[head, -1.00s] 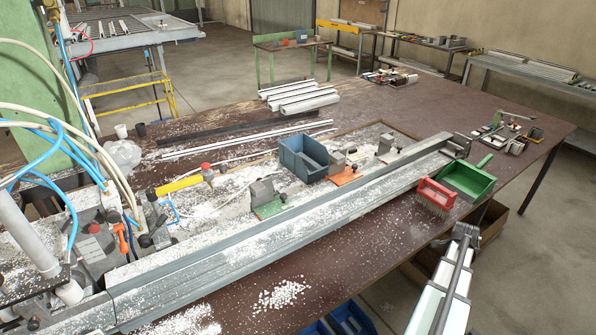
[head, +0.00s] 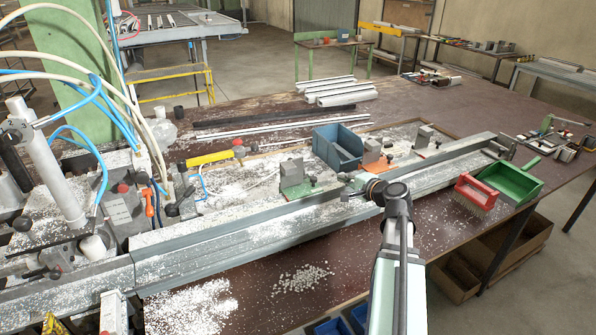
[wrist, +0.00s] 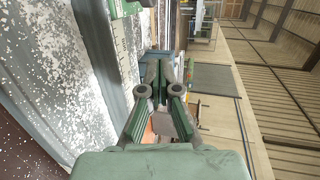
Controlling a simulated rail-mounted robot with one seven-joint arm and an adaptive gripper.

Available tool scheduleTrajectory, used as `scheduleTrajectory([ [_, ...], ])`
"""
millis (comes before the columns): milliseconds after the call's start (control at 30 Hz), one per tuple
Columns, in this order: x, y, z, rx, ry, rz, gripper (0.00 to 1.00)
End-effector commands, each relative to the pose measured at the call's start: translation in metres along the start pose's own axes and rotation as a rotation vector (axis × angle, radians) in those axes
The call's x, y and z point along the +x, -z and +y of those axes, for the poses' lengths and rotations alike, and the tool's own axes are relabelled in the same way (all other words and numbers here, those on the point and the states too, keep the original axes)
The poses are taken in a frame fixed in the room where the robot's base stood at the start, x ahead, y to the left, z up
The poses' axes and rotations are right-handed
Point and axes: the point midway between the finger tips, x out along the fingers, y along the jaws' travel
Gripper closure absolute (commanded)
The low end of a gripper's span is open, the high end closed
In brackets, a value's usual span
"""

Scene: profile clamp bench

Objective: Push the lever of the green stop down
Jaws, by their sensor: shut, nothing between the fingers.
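The green stop (head: 293,177) is a grey block on a green base plate, on the dusty strip behind the long metal profile rail (head: 240,236). Its lever is too small to make out clearly. My gripper (head: 348,192) is over the rail, to the right of the green stop and slightly nearer me, apart from it in the picture. In the wrist view the gripper (wrist: 162,92) is shut and empty. A green piece (wrist: 124,8) at the top edge of that view may be part of the stop.
A blue bin (head: 337,147) stands just behind and right of the green stop. An orange stop (head: 376,157) is farther right, beside my gripper. A red brush (head: 476,192) and green dustpan (head: 512,180) lie at the right.

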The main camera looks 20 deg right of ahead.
Motion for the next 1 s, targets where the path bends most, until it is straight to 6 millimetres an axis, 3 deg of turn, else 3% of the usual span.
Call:
scheduleTrajectory([
  [33,0.002,-0.012,-0.005,-0.004,0.026,-0.024,1.0],
  [200,0.004,-0.029,-0.018,-0.01,0.073,-0.063,1.0],
  [667,0.008,-0.029,-0.02,-0.009,0.075,-0.066,1.0],
  [867,0.031,-0.03,-0.023,-0.008,0.074,-0.067,1.0],
  [1000,0.057,-0.031,-0.026,-0.009,0.073,-0.067,1.0],
])
